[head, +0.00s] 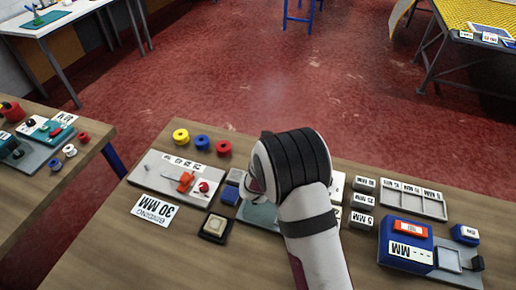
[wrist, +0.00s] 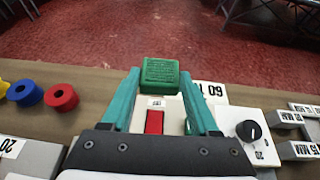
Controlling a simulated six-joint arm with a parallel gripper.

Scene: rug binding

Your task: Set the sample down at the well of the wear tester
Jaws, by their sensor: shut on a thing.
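My gripper (wrist: 160,80) shows in the wrist view with two teal fingers shut on a green block with fine lettering, the sample (wrist: 160,71). It holds the block out ahead, seemingly above the bench. In the head view my arm hides the fingers and block. Below the fingers in the wrist view is a white device (wrist: 235,117) with a red rectangle, a black dial and a "60" label; it may be the wear tester. I cannot make out its well. In the head view a teal plate (head: 259,216) partly shows beside my arm.
Yellow, blue and red rings (head: 201,143) stand at the bench's back left. A grey board (head: 160,182) with a red lever lies left. A blue gauge (head: 403,240) and a grey compartment tray (head: 412,203) stand right. Small labelled blocks (head: 361,202) sit near my arm.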

